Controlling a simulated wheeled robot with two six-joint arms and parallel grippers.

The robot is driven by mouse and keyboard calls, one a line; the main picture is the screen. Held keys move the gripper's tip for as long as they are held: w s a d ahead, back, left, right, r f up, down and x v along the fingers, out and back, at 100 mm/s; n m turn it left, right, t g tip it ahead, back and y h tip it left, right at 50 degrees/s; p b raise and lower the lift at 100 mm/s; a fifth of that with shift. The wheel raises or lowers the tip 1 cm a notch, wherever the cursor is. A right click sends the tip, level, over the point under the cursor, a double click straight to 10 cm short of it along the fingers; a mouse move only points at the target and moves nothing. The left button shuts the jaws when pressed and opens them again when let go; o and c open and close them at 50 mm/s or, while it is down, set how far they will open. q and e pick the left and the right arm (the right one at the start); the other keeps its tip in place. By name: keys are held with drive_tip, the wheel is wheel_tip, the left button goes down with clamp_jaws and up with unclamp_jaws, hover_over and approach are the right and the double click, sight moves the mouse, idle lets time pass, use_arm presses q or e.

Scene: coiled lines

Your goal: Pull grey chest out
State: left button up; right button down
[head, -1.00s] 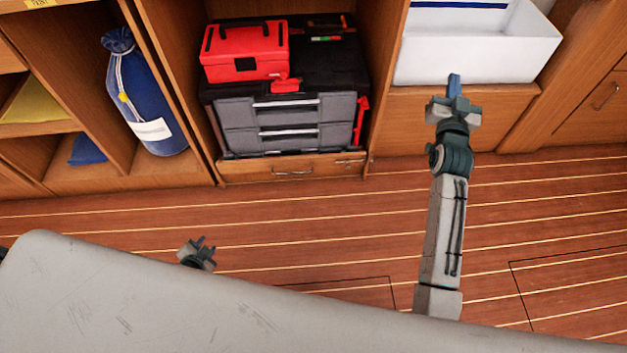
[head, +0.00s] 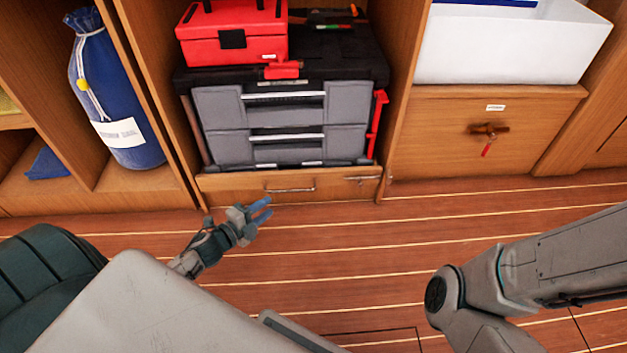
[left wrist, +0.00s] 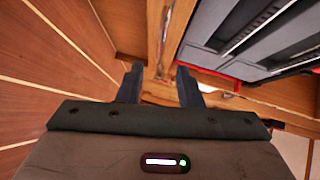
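The grey chest (head: 279,126), with two grey drawer fronts, pale handle strips and a black top, stands in an open wooden cabinet bay. It also shows tilted at the upper right of the left wrist view (left wrist: 262,32). A red toolbox (head: 232,36) sits on its top. My left gripper (head: 266,210) is low in front of the bay, below the chest and apart from it. Its fingers stand apart with nothing between them, as the left wrist view (left wrist: 161,80) shows. My right arm comes in from the right; its gripper is out of view.
A wooden front board (head: 290,186) with a metal handle and a latch runs under the chest. A blue bag (head: 112,95) stands left, a white bin (head: 510,45) right, above a wooden panel (head: 440,125) with a red-tagged latch. The striped floor ahead is clear.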

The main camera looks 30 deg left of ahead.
sight(292, 190)
use_arm(q)
drive_tip(key=x, duration=1.1)
drive_tip(key=shift+d, duration=0.1)
clamp_jaws()
